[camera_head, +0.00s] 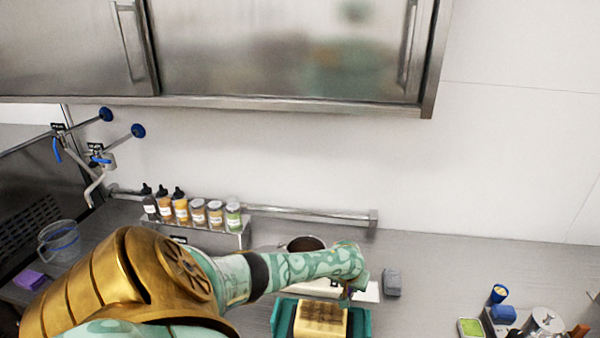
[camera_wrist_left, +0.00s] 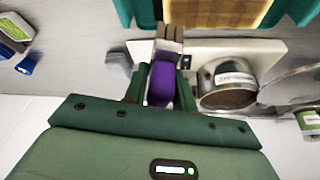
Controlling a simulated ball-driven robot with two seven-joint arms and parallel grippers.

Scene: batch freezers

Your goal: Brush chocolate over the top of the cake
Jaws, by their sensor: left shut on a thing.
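The cake (camera_head: 320,318) is a yellow block with brown streaks on its top, in a teal tray (camera_head: 362,322) at the bottom of the head view. Its edge also shows at the top of the wrist view (camera_wrist_left: 215,12). My left gripper (camera_head: 347,290) is just behind the cake. In the wrist view its green fingers (camera_wrist_left: 160,92) are shut on the purple handle of a brush (camera_wrist_left: 161,80), whose pale grey end points towards the cake. Whether the brush touches the cake is unclear. A steel pot with brown chocolate (camera_wrist_left: 228,92) stands nearby; its rim shows behind my arm (camera_head: 303,243).
A white board (camera_wrist_left: 270,47) lies under the pot, with a grey block (camera_head: 392,282) beside it. Several bottles and jars (camera_head: 190,210) stand on a rack at the wall. Small containers (camera_head: 503,313) are at right. Clear counter lies between the grey block and these containers.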

